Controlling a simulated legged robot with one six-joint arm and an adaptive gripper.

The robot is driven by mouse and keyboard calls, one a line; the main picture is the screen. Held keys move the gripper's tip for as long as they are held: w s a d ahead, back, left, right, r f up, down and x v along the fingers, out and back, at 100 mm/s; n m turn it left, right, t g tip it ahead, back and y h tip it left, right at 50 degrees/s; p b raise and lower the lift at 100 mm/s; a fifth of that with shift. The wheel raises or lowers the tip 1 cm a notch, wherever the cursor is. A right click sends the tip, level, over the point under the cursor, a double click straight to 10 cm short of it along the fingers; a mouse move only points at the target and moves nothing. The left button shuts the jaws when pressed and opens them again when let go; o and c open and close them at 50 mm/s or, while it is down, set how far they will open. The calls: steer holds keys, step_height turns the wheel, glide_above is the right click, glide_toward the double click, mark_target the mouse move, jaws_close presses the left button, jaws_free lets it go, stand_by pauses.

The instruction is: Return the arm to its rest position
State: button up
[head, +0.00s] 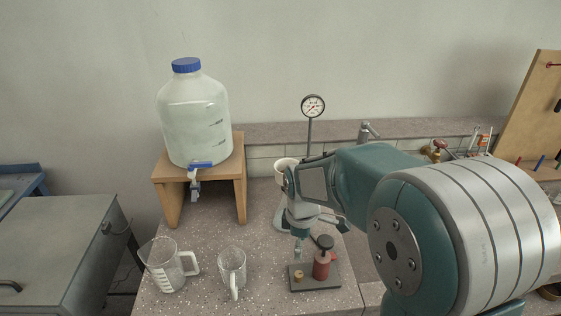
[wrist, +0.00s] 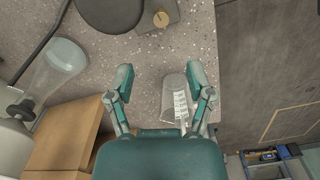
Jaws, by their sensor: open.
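My arm reaches in from the right of the head view, low over the bench, and ends in my gripper (head: 300,245), which points down beside a small dark-based stand. In the wrist view my gripper (wrist: 161,78) has its two teal fingers spread wide apart. It holds nothing. A clear graduated jug (wrist: 174,98) shows between the fingers, close to the right one, on the bench below; I see no grip on it. Part of the gripper is hidden by the arm's wrist in the head view.
A clear jug with a handle (head: 166,268) and another one (head: 232,268) stand at the bench's front left. A large water bottle (head: 195,120) sits on a wooden stand (head: 239,185). A dial gauge (head: 313,106) rises behind my gripper. A red cylinder (head: 321,266) is close by.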

steer(key=s+d+r+m+t, duration=0.2)
steer(key=s+d+r+m, duration=0.1)
steer(key=s+r+m, duration=0.4)
steer(key=s+d+r+m+t, duration=0.3)
steer(key=s+r+m, duration=0.3)
steer(key=s, duration=0.5)
steer(key=shift+s+d+r+m+t, duration=0.15)
steer(key=shift+s+r+m+t, duration=0.2)
steer(key=shift+m, duration=0.45)
